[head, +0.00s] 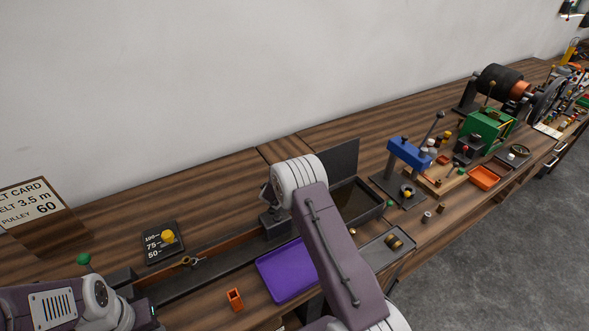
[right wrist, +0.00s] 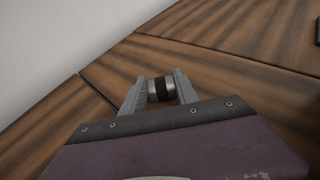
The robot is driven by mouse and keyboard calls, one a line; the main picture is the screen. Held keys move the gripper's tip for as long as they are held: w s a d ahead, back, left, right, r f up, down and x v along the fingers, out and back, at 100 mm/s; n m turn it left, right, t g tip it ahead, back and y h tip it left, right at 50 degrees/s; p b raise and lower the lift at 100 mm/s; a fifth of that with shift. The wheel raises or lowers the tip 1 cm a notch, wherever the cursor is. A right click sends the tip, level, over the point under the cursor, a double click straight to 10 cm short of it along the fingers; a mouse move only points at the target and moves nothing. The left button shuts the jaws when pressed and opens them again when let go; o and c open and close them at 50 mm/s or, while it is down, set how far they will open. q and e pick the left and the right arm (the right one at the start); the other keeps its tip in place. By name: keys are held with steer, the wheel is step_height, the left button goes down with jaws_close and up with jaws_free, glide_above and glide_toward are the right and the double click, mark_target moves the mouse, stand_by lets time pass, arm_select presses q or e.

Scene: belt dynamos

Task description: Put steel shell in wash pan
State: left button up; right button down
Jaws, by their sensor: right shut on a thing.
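My right gripper (right wrist: 160,88) is shut on the steel shell (right wrist: 154,89), a short silver cylinder with a black band in the right wrist view. The shell lies sideways between the fingertips, with wooden bench behind it. In the head view my right arm's white wrist hides the fingers and shell. A dark open pan (head: 371,213), which looks like the wash pan, stands just right of that wrist with an upright panel behind it. My arm covers part of it. My left arm is at the bottom left of the head view; its gripper's fingers cannot be made out.
A purple tray (head: 279,274) and a grey tray (head: 371,254) with small brass parts lie near the front edge. A blue press (head: 408,153) and orange tray (head: 484,178) stand farther right. A small orange box (head: 235,299) and a black scale card (head: 160,243) are at left.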

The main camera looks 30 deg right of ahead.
steer(key=shift+f, duration=0.15)
steer(key=c, duration=0.9)
jaws_free()
